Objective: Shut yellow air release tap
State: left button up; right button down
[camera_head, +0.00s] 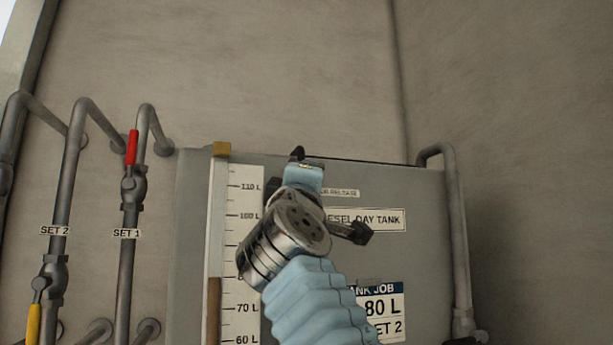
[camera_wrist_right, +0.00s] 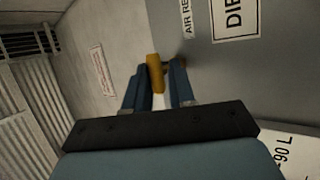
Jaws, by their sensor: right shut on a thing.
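The yellow air release tap (camera_wrist_right: 155,72) shows in the right wrist view as a short yellow handle between my fingers, beside the grey day tank (camera_wrist_right: 225,80). My right gripper (camera_wrist_right: 158,80) is shut on this handle. In the head view my right gripper (camera_head: 300,170) is at the upper front of the day tank (camera_head: 420,270), next to a small partly covered label (camera_head: 340,192). My wrist and fingers hide most of the tap there. My left gripper is in neither view.
A level gauge (camera_head: 245,230) runs down the tank's left side. Pipes stand further left, with a red-handled valve (camera_head: 132,148) on SET 1 and a yellow-handled valve (camera_head: 34,322) on SET 2. Another pipe (camera_head: 458,240) is right of the tank. The wall above is bare.

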jog(key=shift+s+d+r, duration=0.2)
jog(key=shift+d+r, duration=0.05)
jog(key=shift+r, duration=0.1)
jog(key=c, duration=1)
grip_release()
jog(key=shift+w, duration=0.1)
jog(key=shift+a+f, duration=0.1)
jog(key=shift+f, duration=0.05)
jog(key=b+v, duration=1.1)
jog(key=v, duration=0.2)
jog(key=shift+s+f, duration=0.25)
